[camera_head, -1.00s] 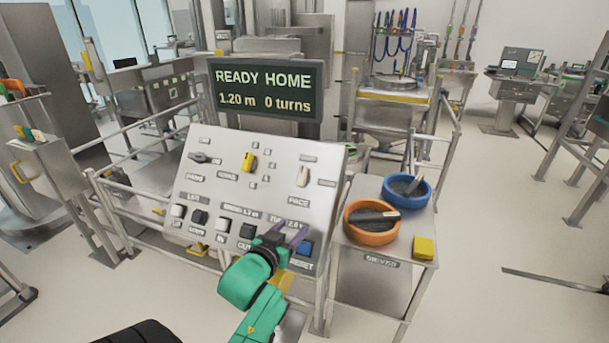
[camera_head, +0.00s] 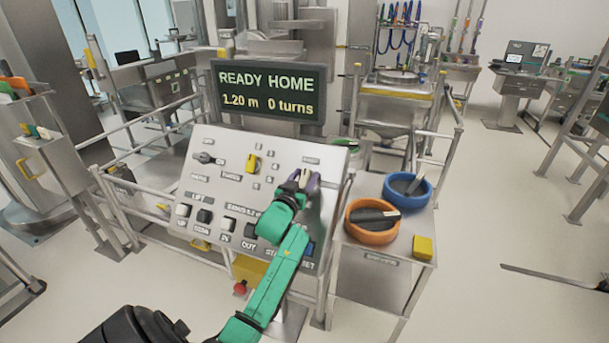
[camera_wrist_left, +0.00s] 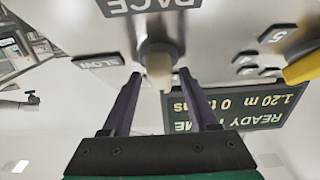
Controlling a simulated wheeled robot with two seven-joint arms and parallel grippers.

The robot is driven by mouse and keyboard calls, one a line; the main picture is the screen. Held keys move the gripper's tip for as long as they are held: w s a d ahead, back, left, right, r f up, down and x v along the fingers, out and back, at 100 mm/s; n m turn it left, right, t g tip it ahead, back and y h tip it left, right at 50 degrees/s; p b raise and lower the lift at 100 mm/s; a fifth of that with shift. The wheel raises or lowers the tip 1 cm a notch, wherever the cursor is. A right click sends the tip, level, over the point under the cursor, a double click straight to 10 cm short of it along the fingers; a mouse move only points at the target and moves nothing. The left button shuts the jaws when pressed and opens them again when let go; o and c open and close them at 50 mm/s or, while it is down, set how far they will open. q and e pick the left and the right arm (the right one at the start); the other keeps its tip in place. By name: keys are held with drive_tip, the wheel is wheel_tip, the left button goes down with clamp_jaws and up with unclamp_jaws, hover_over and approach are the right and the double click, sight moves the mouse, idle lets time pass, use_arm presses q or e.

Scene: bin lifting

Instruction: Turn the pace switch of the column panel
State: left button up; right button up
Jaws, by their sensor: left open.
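The column panel (camera_head: 216,188) is a light sloped board with switches above and push buttons below. The pace switch (camera_wrist_left: 158,68) is a pale knob under the PACE label (camera_wrist_left: 150,5) in the left wrist view, where the picture is upside down. My left gripper (camera_head: 302,178) is at the panel's upper right and covers most of the switch in the head view. In the left wrist view its two purple fingers (camera_wrist_left: 157,77) are open, one on each side of the knob's tip, with gaps visible. My right gripper is not in view.
A display (camera_head: 268,90) above the panel reads READY HOME, 1.20 m, 0 turns. A yellow switch (camera_head: 253,162) sits left of the gripper.

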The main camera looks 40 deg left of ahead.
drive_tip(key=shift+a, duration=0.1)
use_arm(q)
clamp_jaws()
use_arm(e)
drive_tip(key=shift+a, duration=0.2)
